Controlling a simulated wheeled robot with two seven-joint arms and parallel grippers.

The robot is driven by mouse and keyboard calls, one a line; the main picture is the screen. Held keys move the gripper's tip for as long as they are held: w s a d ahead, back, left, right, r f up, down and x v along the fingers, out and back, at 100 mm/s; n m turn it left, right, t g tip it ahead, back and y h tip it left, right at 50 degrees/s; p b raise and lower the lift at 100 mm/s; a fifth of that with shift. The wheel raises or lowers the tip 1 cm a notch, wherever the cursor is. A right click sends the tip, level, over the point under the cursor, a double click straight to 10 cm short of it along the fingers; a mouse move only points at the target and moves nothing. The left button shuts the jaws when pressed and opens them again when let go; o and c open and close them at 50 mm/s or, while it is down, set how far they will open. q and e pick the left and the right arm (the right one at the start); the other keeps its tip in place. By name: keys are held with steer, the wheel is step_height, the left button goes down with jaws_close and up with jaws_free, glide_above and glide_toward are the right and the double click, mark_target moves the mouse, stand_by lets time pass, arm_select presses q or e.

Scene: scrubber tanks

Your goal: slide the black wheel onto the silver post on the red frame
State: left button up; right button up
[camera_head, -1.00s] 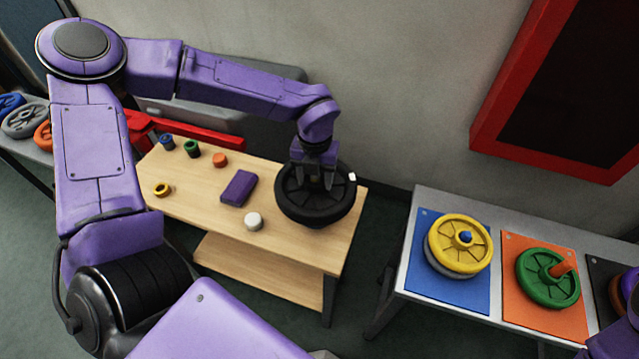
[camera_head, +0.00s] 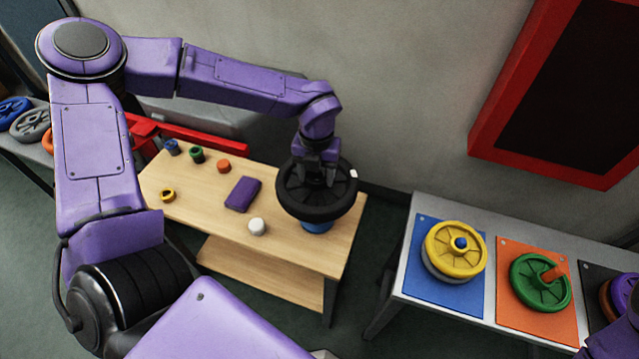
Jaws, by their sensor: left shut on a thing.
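The black wheel (camera_head: 312,206) is in the camera_head view, held roughly flat a little above the right end of the wooden table. My left gripper (camera_head: 319,178) reaches down from above and is shut on the wheel near its middle. A blue round thing (camera_head: 317,226) shows under the wheel's near rim, mostly hidden by it. A red frame-like bar (camera_head: 195,137) stands behind the table's left part, partly hidden by my arm. I cannot make out a silver post. My right gripper is not in view.
The wooden table (camera_head: 280,262) also holds a purple block (camera_head: 242,194), a white round piece (camera_head: 257,227) and several small coloured rings. The grey table at right holds a yellow wheel (camera_head: 440,262) and a green wheel (camera_head: 527,291). A red-edged dark panel (camera_head: 560,100) hangs on the wall.

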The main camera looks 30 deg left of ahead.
arm_select(q)
steer(key=shift+r+p, duration=0.35)
steer(key=shift+r, duration=0.3)
steer(key=shift+r, duration=0.1)
steer(key=shift+r+p, duration=1.65)
steer(key=shift+p, duration=0.05)
steer(key=shift+r+p, duration=0.9)
steer(key=shift+r, duration=0.05)
